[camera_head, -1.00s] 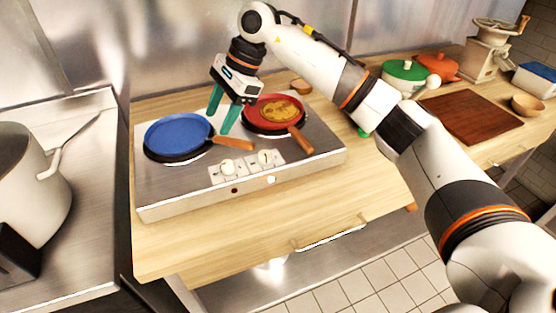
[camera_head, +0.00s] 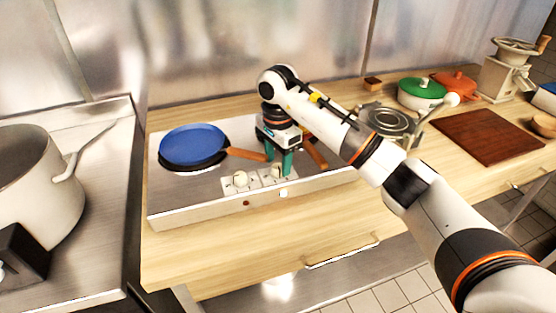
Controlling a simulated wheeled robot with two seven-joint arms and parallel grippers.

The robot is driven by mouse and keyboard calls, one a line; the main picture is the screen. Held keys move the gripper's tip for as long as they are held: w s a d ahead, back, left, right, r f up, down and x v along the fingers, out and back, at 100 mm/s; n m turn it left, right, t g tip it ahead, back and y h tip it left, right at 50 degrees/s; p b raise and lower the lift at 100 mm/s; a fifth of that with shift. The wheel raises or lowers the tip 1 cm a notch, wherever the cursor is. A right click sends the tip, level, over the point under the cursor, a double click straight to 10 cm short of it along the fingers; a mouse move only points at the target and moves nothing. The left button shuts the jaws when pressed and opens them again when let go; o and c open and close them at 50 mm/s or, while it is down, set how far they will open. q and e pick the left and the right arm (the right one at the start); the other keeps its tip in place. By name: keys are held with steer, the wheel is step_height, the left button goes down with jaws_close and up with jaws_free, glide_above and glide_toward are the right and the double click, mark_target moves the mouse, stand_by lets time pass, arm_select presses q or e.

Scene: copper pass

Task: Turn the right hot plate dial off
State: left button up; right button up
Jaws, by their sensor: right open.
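The two-burner hot plate (camera_head: 190,212) stands on the wooden counter, with two dials on a white panel along its front. The left dial (camera_head: 240,179) is a round cream knob in plain view. The right dial is hidden behind the teal fingers of my right gripper (camera_head: 280,168). This gripper is open and points down at the right dial's place; I cannot tell whether it touches the knob. Below the panel are a dark red light (camera_head: 246,203) on the left and a bright whitish one (camera_head: 283,193) on the right. My left gripper is not in view.
A blue pan (camera_head: 193,145) sits on the left burner, its wooden handle just left of my fingers. Another pan's handle (camera_head: 315,153) shows to the right. A green-lidded pot (camera_head: 421,92), red pot (camera_head: 455,84) and cutting board (camera_head: 485,136) lie right; a large pot (camera_head: 40,190) stands left.

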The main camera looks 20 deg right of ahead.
steer(key=shift+f, duration=0.7)
steer(key=c, duration=1)
steer(key=shift+o, duration=0.2)
